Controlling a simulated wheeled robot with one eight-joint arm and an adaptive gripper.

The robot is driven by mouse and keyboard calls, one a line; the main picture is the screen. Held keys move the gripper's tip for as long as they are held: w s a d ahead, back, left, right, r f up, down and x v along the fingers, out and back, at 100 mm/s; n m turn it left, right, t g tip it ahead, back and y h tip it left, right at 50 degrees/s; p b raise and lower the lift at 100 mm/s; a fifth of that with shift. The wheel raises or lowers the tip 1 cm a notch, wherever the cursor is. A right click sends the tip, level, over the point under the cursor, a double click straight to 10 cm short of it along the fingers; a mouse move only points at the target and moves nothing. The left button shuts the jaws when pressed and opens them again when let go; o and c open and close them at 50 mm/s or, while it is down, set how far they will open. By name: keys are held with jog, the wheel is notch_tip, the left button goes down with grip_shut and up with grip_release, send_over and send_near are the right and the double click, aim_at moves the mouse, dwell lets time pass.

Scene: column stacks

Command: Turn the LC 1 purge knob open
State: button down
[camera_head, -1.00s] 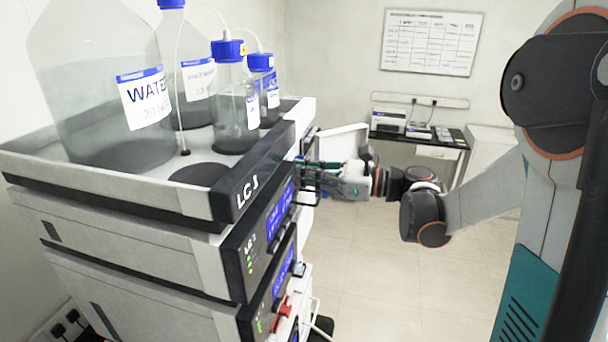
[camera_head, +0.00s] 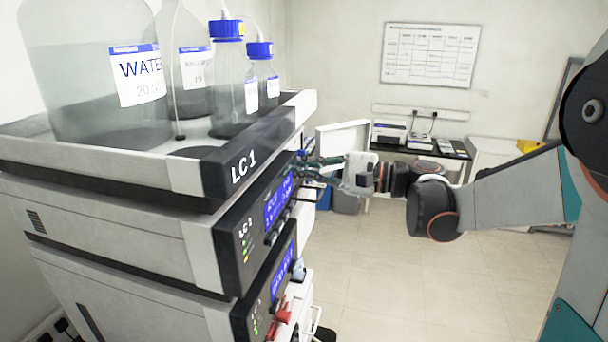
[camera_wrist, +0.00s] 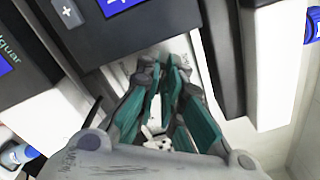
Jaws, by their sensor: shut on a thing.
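The LC 1 stack stands at the left in the head view, its tray front (camera_head: 243,167) marked LC 1. My gripper (camera_head: 306,165) is at the upper front face of this stack, reaching in from the right. In the wrist view my gripper's teal fingers (camera_wrist: 166,72) point at the pale front of a module and are close together. They are shut on the small purge knob, which is mostly hidden between and behind the fingertips. I cannot make out how the knob is turned.
Solvent bottles with blue caps (camera_head: 227,30) and a large water bottle (camera_head: 85,80) stand on the tray. Lit blue displays (camera_head: 277,202) are on the modules. A bench with devices (camera_head: 425,145) stands at the back. The floor to the right is open.

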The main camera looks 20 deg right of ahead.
jog(key=n, duration=0.2)
jog(key=n+b, duration=0.1)
jog(key=n, duration=0.1)
jog(key=n+b, duration=0.1)
jog(key=shift+s+f+n, duration=0.1)
jog(key=shift+f+n, duration=0.15)
jog(key=shift+n, duration=0.15)
dwell(0.4)
jog(key=c, duration=1.7)
grip_release()
jog(key=v, duration=1.2)
